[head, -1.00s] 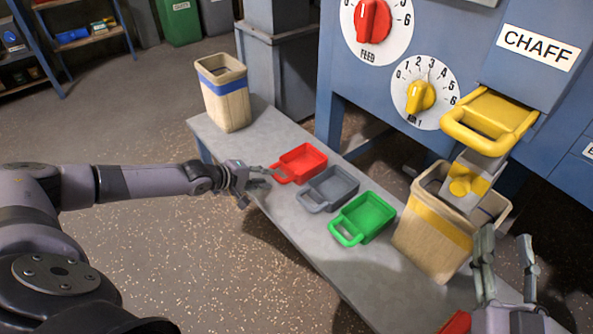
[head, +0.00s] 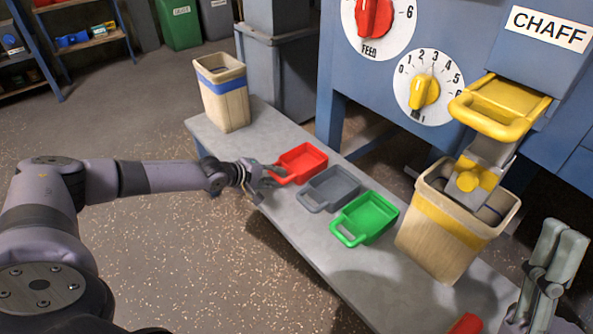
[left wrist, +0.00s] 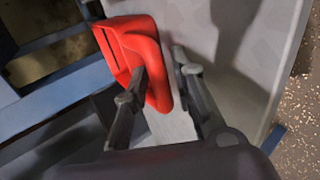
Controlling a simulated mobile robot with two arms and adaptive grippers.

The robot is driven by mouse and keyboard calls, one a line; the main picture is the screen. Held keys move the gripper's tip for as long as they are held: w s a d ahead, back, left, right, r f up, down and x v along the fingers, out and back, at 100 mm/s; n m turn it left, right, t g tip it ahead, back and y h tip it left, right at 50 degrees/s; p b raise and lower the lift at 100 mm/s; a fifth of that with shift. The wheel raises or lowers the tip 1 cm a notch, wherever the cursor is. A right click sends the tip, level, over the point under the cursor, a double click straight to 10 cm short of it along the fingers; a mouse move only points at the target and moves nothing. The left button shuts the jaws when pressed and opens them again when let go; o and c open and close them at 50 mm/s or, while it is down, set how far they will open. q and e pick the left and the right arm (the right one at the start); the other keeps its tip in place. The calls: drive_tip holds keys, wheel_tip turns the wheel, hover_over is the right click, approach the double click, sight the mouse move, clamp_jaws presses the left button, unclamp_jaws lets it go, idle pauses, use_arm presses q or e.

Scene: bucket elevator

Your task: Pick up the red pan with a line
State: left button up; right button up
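In the left wrist view the red pan (left wrist: 133,45) is at upper middle. There the left gripper (left wrist: 163,79) is open, its fingers apart. One finger overlaps the handle, the other is to its right with a small gap. My right gripper (head: 560,248) is at the right edge of the head view, fingers up, seen edge-on.
A grey pan (head: 329,189) and a green pan (head: 366,218) lie beside the red one on the bench (head: 290,225). A blue-banded bin (head: 222,95) stands at the far end, a yellow-banded bin (head: 440,238) at the near end. A red object (head: 466,324) shows at the bottom edge.

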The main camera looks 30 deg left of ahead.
use_arm(q)
drive_tip(key=shift+w, duration=0.1)
clamp_jaws()
idle(0.3)
